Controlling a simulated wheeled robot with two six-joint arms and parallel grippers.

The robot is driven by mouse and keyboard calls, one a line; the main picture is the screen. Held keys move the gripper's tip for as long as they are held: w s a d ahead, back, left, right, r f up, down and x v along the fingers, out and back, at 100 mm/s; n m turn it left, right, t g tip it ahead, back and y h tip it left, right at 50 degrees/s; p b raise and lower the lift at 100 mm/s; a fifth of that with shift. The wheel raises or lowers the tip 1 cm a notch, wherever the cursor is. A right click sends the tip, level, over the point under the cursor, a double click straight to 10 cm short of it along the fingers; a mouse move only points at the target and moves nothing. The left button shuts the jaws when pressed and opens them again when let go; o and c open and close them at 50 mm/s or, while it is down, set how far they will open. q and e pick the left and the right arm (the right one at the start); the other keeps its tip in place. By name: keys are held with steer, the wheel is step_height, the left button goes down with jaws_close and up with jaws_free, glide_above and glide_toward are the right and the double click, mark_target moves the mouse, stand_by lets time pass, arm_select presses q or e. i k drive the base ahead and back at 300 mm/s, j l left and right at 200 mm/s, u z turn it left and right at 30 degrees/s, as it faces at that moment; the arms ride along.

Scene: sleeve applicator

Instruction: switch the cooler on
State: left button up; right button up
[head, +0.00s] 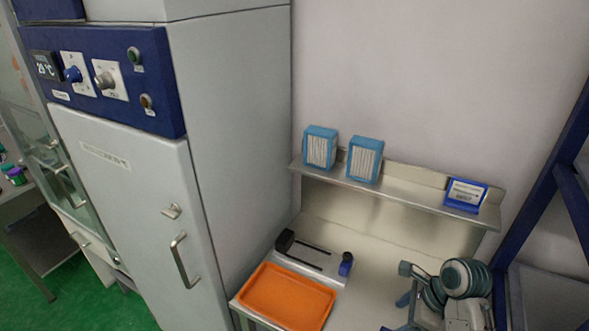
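The cooler appears to be the tall white cabinet (135,170) at the left, with a dark blue control panel (115,105) across its top. On the panel, a small display (44,66) is lit and seems to read 29 °C. Beside it are a blue knob (73,74) and a grey knob (105,80), each on a white plate. To their right are a dark green round button or lamp (134,56) and an amber-brown one (147,101); neither clearly glows. The door with its handle (181,260) looks shut.
The shelf (405,194) above carries two blue-and-white boxes (320,148) and a blue holder (466,194). Blue frame posts (548,170) stand at right.

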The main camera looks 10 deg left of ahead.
mark_target(105, 81)
steer(key=u, duration=1.25)
